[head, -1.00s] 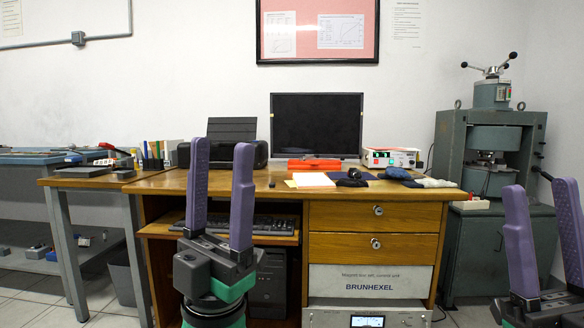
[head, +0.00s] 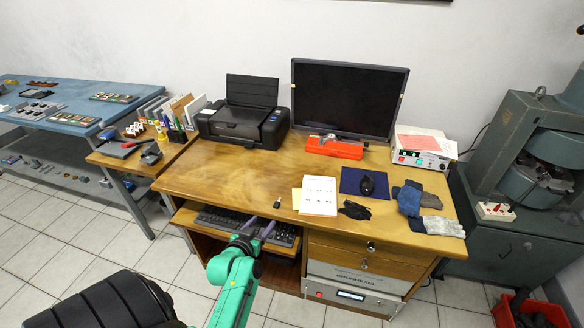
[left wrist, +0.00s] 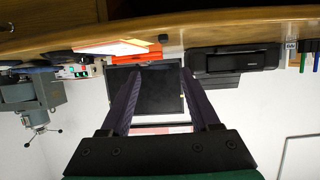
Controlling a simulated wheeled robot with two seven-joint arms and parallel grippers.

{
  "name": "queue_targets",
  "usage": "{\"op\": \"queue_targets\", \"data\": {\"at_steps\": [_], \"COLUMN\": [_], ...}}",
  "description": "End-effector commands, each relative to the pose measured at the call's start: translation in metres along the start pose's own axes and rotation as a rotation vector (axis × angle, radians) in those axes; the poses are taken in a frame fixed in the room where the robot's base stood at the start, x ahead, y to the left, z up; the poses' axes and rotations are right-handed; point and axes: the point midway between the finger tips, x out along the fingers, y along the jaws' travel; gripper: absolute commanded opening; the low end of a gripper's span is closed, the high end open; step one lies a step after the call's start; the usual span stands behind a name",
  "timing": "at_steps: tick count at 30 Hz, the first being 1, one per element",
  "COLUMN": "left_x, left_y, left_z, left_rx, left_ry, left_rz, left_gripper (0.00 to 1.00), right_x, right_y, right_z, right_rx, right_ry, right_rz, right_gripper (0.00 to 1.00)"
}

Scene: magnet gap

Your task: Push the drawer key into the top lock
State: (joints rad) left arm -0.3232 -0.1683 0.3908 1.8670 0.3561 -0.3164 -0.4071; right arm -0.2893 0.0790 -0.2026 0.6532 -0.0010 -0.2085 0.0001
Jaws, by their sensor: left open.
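The desk's top lock (head: 371,246) is a small round metal cylinder on the upper wooden drawer front. A second lock (head: 364,264) sits on the drawer below. A small dark item (head: 277,204) lies on the desk near its front edge; I cannot tell whether it is the drawer key. It also shows in the left wrist view (left wrist: 163,38). My left gripper (head: 257,232) is in front of the desk by the keyboard shelf, left of the locks. In the left wrist view its purple fingers (left wrist: 158,72) are apart and empty. My right gripper is out of view.
On the wooden desk (head: 225,175) stand a printer (head: 240,120), a monitor (head: 345,95), papers (head: 318,195), gloves (head: 425,205) and a mouse on a blue pad (head: 355,180). A keyboard (head: 220,222) lies on the shelf below. The desk's left half is clear.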

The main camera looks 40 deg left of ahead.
Motion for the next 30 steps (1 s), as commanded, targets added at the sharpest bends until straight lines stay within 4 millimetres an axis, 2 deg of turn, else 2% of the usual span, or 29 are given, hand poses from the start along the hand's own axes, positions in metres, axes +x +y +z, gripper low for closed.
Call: {"op": "queue_targets", "data": {"at_steps": [1,4,9,13,17,24,27,30], "left_x": [-0.007,0.002,0.049,0.079,0.091,0.131,0.140,0.140], "left_y": [-0.004,-0.006,-0.005,-0.006,-0.006,-0.009,-0.009,-0.010], "left_z": [0.000,0.013,0.021,0.021,0.017,0.022,0.019,0.015], "left_rx": [-0.001,-0.002,-0.005,-0.002,-0.001,-0.002,-0.002,0.000], "left_ry": [-0.028,-0.040,-0.031,-0.032,-0.034,-0.032,-0.033,-0.035], "left_rz": [-0.004,-0.007,-0.006,-0.006,-0.006,-0.005,-0.005,-0.006], "left_gripper": [0.62,0.62,0.62,0.62,0.62,0.62,0.62,0.62], "right_x": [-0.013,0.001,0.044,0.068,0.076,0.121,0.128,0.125], "right_y": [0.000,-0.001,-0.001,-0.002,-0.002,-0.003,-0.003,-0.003], "right_z": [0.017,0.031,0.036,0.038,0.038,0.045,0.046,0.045], "right_rx": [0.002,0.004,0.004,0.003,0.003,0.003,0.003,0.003], "right_ry": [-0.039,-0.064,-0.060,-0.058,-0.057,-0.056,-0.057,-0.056], "right_rz": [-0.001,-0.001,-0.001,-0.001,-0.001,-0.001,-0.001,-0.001], "right_gripper": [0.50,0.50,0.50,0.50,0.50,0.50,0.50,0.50]}}
